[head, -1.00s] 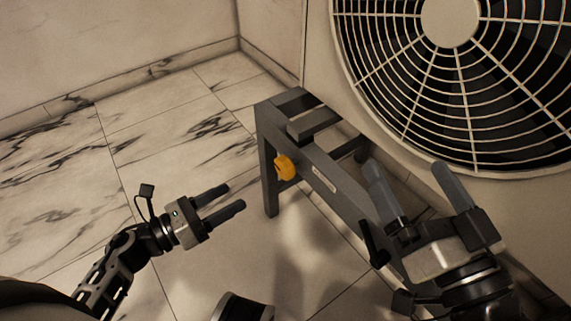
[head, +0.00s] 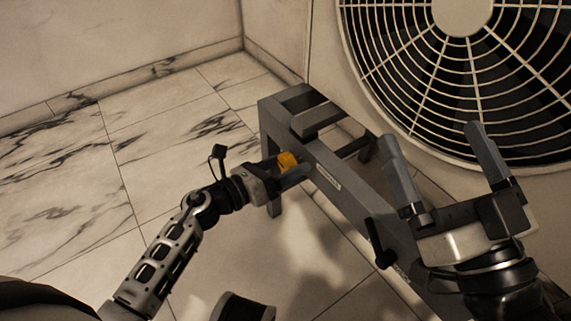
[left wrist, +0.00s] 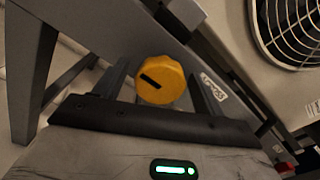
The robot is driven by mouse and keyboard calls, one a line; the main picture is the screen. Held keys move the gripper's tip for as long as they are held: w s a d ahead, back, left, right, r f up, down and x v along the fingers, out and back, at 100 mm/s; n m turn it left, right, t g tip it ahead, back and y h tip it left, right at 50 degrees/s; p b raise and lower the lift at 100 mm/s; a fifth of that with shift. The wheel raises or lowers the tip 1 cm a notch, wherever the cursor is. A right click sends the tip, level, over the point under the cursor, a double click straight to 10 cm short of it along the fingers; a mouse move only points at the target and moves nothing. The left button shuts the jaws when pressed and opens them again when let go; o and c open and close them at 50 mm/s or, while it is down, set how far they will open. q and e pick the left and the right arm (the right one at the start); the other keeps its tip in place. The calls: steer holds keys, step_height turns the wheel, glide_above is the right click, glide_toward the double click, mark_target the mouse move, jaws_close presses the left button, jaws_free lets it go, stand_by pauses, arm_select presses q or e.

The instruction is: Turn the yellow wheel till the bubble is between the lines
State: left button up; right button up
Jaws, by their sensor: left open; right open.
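The yellow wheel (head: 287,161) sits on the side of a dark grey stand (head: 347,197). In the left wrist view the wheel (left wrist: 160,80) is round with a scalloped rim and a dark slot across its face. My left gripper (head: 290,170) is open, with its fingers on either side of the wheel; I cannot tell whether they touch it. A small pale label or vial (head: 328,177) is on the stand to the right of the wheel; it also shows in the left wrist view (left wrist: 214,87). No bubble or lines can be made out. My right gripper (head: 436,155) is open and empty over the stand's near end.
A large round fan grille (head: 400,95) on a pale housing stands behind the stand at the right. A black lever (head: 379,245) sticks out of the stand's side near my right gripper. The marble floor (head: 75,190) at the left is clear.

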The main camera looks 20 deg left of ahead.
arm_select(q)
steer(key=c, duration=1)
steer(key=shift+o, duration=0.2)
steer(key=shift+r+n, duration=0.1)
steer(key=shift+n, duration=0.2)
